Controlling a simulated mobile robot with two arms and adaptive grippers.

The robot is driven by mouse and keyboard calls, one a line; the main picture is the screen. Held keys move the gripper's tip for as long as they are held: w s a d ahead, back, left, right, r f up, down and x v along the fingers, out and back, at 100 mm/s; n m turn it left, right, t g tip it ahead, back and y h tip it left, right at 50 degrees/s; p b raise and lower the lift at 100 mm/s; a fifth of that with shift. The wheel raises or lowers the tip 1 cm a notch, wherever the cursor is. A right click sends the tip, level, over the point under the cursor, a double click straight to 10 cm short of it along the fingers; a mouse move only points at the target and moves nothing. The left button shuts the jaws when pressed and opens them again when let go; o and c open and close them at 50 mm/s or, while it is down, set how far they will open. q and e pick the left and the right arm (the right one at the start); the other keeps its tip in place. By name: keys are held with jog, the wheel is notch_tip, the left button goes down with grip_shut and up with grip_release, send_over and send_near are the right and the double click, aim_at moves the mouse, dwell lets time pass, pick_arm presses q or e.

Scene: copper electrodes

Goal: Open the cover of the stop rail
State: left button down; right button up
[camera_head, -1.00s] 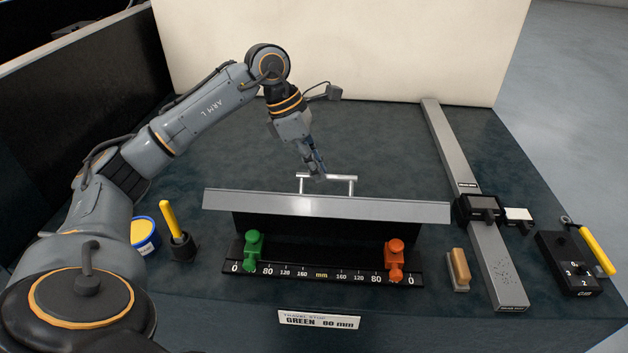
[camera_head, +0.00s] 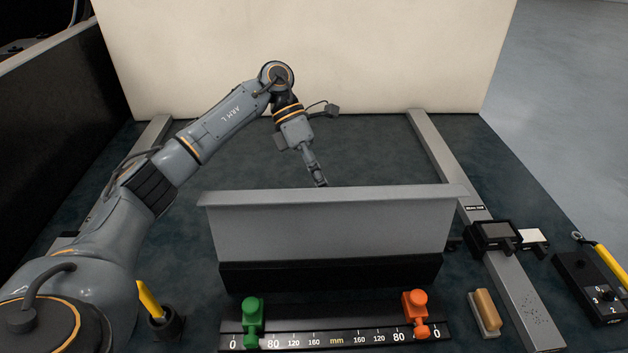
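The grey cover (camera_head: 330,228) of the stop rail stands raised, its broad face toward me and its lip along the top edge. The stop rail (camera_head: 336,341) lies in front of it, with a millimetre scale, a green stop (camera_head: 252,322) at the left and an orange stop (camera_head: 416,313) at the right. My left gripper (camera_head: 320,183) reaches down behind the cover's top edge. Its fingertips are partly hidden there, and so is the cover's handle, so I cannot tell whether they hold it. My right gripper is not in view.
A metal rail with a dark slider (camera_head: 494,237) runs along the right. A wooden-handled block (camera_head: 486,312) and a switch box (camera_head: 590,287) lie at the right front. A yellow-handled tool (camera_head: 150,299) stands in a dark holder at the left. The dark bench behind the cover is clear.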

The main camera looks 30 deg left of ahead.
pick_arm(q)
jog(key=shift+s+f+g, duration=0.1)
jog(key=shift+f+g, duration=0.2)
jog(key=shift+f, duration=0.5)
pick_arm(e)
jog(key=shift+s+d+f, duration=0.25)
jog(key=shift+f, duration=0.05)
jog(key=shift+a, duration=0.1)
pick_arm(q)
jog(key=shift+a, duration=0.1)
jog(key=c, duration=1.4)
grip_release()
jog(key=shift+c, duration=0.2)
jog(key=shift+o, duration=0.5)
jog(key=shift+w, duration=0.45)
jog(key=shift+r, duration=0.15)
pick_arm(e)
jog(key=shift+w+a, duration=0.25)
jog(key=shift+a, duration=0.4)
pick_arm(q)
jog(key=shift+s, duration=0.1)
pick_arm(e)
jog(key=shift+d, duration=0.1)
pick_arm(q)
jog(key=v, duration=1.2)
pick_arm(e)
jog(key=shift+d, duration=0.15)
